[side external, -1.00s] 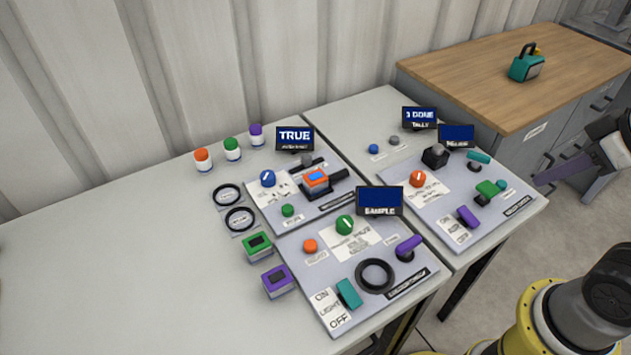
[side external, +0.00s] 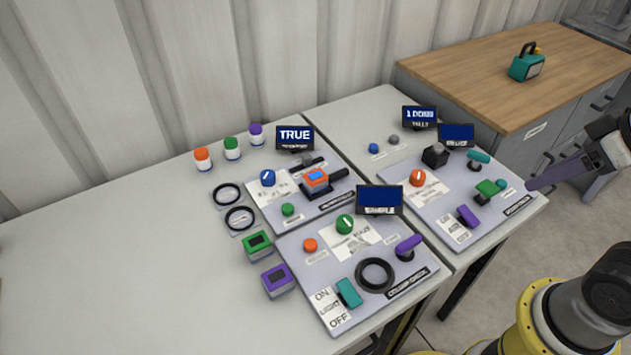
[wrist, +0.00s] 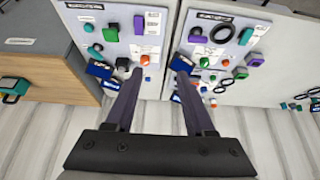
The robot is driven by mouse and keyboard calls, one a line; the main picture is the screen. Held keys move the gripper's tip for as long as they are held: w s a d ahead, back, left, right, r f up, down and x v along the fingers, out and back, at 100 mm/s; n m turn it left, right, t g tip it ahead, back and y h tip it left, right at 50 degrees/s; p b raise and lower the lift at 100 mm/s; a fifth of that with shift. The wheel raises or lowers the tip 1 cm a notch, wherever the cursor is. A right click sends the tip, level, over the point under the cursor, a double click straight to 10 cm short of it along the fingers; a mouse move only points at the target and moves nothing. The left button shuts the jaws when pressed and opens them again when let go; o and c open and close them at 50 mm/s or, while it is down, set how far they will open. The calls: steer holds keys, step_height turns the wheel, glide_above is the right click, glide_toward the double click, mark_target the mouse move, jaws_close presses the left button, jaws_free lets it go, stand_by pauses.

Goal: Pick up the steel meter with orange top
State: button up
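The steel meter with an orange top (side external: 316,179) has a blue screen and sits in a dark holder on the back-left panel (side external: 335,203) of the table. In the wrist view it is too small to pick out surely. My gripper (side external: 535,185) is at the right edge of the side view, well away from the meter and beyond the table's right end. In the wrist view its two dark purple fingers (wrist: 160,75) stand apart with nothing between them.
A green-topped meter (side external: 257,244) and a purple-topped meter (side external: 277,281) stand left of the panels. The SAMPLE display (side external: 379,199) stands in front of the orange meter, right of it. Two black rings lie nearby. The table's left part is clear.

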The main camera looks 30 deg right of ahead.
steer(key=o, duration=0.4)
